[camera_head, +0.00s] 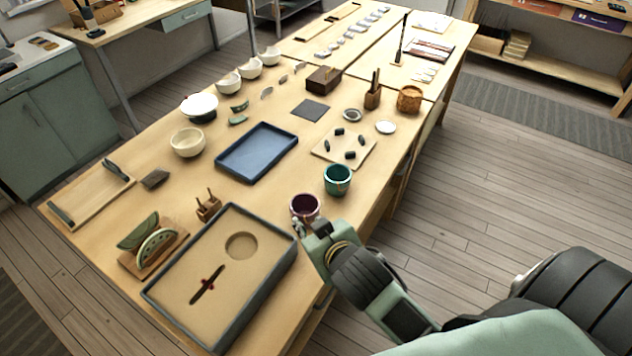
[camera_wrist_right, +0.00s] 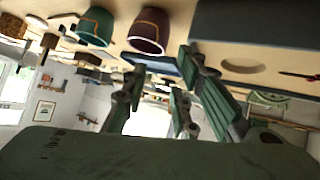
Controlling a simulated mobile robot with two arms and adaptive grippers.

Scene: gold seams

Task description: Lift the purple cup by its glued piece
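The purple cup (camera_head: 304,205) stands upright on the table near its front right edge, beside the grey-rimmed tray. In the right wrist view the purple cup (camera_wrist_right: 148,28) appears upside down, with a thin gold line near its rim. I cannot clearly tell the outline of the glued piece. My right gripper (camera_head: 310,228) is just on the near side of the cup and hides its lower part in the head view. In the right wrist view the gripper (camera_wrist_right: 161,66) has its fingers apart with nothing between them. Touch with the cup cannot be told. My left gripper is not in view.
A teal cup (camera_head: 338,179) with a gold seam stands close behind the purple one. The sand-coloured tray (camera_head: 170,307) is just left of my right gripper. A blue tray (camera_head: 257,152) and a board with dark pieces (camera_head: 345,146) lie farther back.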

